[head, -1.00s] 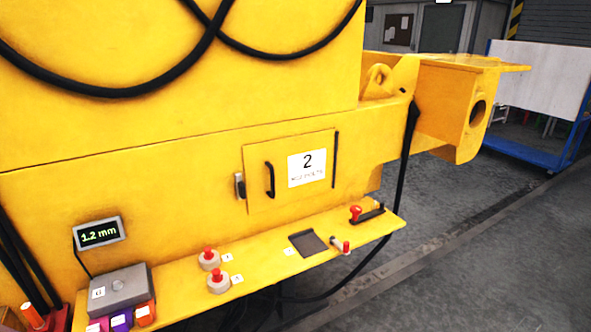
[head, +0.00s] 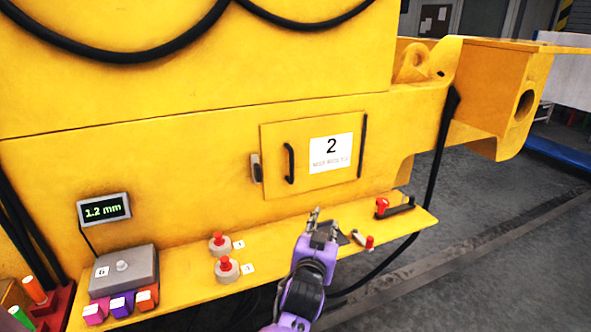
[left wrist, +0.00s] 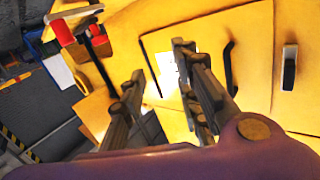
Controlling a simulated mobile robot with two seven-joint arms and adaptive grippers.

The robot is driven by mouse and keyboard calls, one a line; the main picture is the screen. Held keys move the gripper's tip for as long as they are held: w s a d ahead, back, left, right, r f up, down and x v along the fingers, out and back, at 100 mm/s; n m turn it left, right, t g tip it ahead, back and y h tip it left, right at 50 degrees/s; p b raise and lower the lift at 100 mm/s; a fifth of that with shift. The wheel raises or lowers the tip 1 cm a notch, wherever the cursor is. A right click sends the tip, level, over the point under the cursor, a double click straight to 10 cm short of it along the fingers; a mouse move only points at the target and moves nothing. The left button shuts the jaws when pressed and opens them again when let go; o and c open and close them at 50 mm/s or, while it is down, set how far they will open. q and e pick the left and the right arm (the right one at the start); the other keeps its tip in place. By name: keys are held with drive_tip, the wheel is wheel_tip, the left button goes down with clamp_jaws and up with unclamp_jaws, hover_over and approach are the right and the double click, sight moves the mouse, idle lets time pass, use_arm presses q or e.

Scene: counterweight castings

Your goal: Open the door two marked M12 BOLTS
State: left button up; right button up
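The yellow door (head: 275,140) carries a white label (head: 331,153) with a large 2; the small print under it is blurred. The door looks shut, flush in the yellow machine side. Its black bar handle (head: 290,163) is upright near the left edge, with a small grey latch (head: 256,168) just left of it. The handle (left wrist: 229,68) and latch (left wrist: 289,67) also show in the left wrist view. My left gripper (head: 322,222) is below the door, over the shelf, touching neither handle nor latch. Its fingers are apart and empty in the wrist view (left wrist: 160,62). My right gripper is out of view.
A yellow shelf (head: 190,274) runs below the door. On it stand a grey box (head: 122,268), two red-knobbed pieces (head: 227,268) and a red-knobbed lever (head: 383,206). A 1.2 mm display (head: 104,209) is at left. A black cable (head: 440,150) hangs right of the door.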

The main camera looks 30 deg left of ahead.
use_arm(q)
drive_tip(key=w+a+r+n+y+b, duration=0.2)
drive_tip(key=w+a+r+n+y, duration=0.15)
drive_tip(key=w+r, duration=0.45)
drive_tip(key=n+g+y, duration=0.2)
drive_tip(key=n+y, duration=0.1)
drive_tip(key=y, duration=0.1)
approach(292, 163)
drive_tip(key=x, duration=0.9)
drive_tip(key=shift+w+a+p, duration=0.1)
drive_tip(key=shift+w+p, duration=0.05)
drive_tip(key=shift+p, duration=0.25)
drive_tip(key=shift+w+a, duration=0.4)
drive_tip(key=shift+w, duration=0.1)
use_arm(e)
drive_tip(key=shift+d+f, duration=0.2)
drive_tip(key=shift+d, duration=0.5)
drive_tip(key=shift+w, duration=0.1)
use_arm(q)
clamp_jaws()
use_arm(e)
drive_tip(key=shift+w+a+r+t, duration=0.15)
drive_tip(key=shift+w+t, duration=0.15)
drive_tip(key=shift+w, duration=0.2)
